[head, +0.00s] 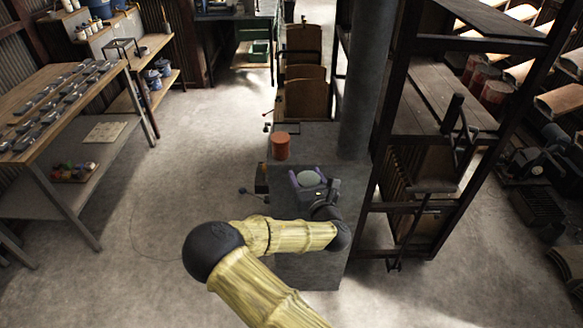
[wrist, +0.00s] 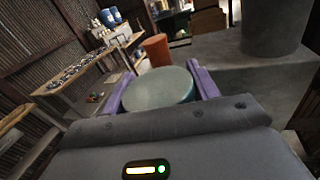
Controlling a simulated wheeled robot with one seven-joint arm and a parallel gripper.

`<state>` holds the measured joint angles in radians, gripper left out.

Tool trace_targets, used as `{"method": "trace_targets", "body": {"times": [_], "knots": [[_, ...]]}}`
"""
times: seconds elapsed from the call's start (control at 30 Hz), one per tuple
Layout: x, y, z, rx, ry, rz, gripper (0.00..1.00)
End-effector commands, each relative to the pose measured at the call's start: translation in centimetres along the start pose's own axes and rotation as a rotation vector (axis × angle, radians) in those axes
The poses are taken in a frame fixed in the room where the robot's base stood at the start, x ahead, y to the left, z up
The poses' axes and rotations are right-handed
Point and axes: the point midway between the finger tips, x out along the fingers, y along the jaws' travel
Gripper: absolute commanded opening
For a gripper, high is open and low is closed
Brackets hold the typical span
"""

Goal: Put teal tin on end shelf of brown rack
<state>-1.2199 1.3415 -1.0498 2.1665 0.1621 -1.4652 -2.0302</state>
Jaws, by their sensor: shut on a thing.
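The teal tin (wrist: 157,88) is held between the purple fingers of my gripper (wrist: 160,84) in the wrist view, its round greyish-teal lid facing the camera. In the head view the tin (head: 309,179) shows between the fingers of my gripper (head: 308,178), over the grey block. I cannot tell whether its base touches the block.
An orange-brown tin (head: 281,146) stands on the grey block (head: 318,258) behind my gripper. The grey column (head: 369,80) rises from the block. Small levers (head: 254,195) stick out at its left edge. A workbench (head: 50,100) stands at far left, with clear floor between.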

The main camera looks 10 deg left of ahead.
Motion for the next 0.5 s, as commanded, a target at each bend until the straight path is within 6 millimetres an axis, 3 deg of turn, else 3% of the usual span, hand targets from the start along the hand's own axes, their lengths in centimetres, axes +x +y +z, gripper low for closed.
{"method": "trace_targets", "body": {"times": [0.27,0.5], "knots": [[-2.3,-5.2,-3.6,0.001,-0.008,-0.111,0.28],[-6.9,-11.9,-8.0,0.000,-0.019,-0.264,0.28]]}}
